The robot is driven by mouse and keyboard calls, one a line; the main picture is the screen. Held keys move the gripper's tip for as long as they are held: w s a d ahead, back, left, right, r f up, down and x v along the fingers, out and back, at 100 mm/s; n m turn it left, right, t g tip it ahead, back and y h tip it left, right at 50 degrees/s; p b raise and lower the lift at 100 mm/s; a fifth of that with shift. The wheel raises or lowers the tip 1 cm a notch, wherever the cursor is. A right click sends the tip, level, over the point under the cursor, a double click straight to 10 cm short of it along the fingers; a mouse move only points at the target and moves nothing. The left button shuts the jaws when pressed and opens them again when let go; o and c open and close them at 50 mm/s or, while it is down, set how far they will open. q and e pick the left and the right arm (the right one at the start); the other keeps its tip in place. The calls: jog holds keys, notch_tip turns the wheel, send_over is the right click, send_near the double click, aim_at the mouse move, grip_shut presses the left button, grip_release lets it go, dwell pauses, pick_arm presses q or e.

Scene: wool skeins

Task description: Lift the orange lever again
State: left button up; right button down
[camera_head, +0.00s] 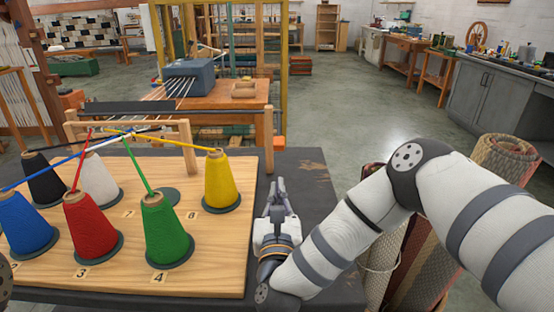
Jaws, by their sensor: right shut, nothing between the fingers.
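My right gripper (278,187) is shut and empty. It points away from me over the dark table (315,190), just right of the wooden board (215,260). It is apart from the yarn cones. My left gripper is not in view.
The board bears black (44,178), white (101,177), blue (24,222), red (92,224), green (166,228) and yellow (221,179) cones. Their strands run to a wooden frame (185,132). Rolled rugs (503,160) stand at right. The table's right end is bare.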

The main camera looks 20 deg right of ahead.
jog(key=x, duration=0.9)
jog(key=shift+w+f+b, duration=0.1)
jog(key=shift+w+b, duration=0.15)
jog(key=shift+b, duration=0.1)
jog(key=shift+w+d, duration=0.15)
jog(key=shift+w, duration=0.15)
